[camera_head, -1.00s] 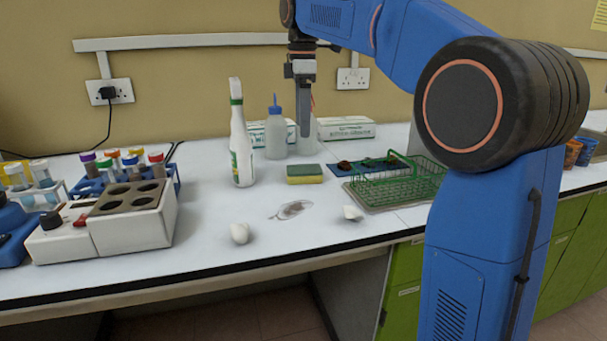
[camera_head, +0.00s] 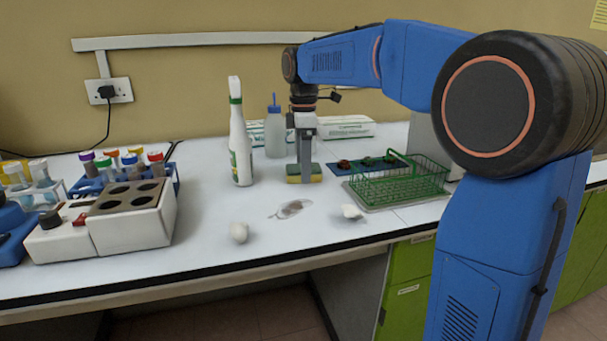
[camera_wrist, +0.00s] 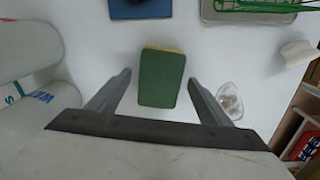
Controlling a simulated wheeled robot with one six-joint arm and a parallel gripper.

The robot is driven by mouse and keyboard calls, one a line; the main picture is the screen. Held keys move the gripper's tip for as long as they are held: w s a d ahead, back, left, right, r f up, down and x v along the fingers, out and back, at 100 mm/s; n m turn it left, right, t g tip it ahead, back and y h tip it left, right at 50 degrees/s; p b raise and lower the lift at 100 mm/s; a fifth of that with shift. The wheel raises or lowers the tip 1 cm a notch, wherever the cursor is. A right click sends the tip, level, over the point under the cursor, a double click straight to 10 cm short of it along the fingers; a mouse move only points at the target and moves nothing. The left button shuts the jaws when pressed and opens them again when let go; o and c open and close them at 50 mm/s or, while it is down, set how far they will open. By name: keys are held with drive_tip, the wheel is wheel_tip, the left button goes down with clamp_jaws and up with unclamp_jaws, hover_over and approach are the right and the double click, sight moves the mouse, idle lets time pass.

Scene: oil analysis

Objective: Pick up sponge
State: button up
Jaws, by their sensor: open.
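The sponge, green on top with a yellow edge, lies flat on the white bench. In the head view the sponge (camera_head: 293,179) is partly hidden behind my gripper (camera_head: 305,181). In the wrist view the sponge (camera_wrist: 161,78) lies between the two fingers of my gripper (camera_wrist: 157,82), with a gap on each side. The gripper is open, points down and holds nothing. I cannot tell how high the fingertips are above the bench.
A spray bottle (camera_head: 240,145) and a blue-capped wash bottle (camera_head: 275,133) stand left of the gripper. A green wire basket (camera_head: 400,184) stands to the right. A four-hole block (camera_head: 133,215) is at left.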

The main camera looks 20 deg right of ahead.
drive_tip(key=shift+f, duration=0.35)
drive_tip(key=c, duration=1.1)
drive_tip(key=shift+r, duration=0.1)
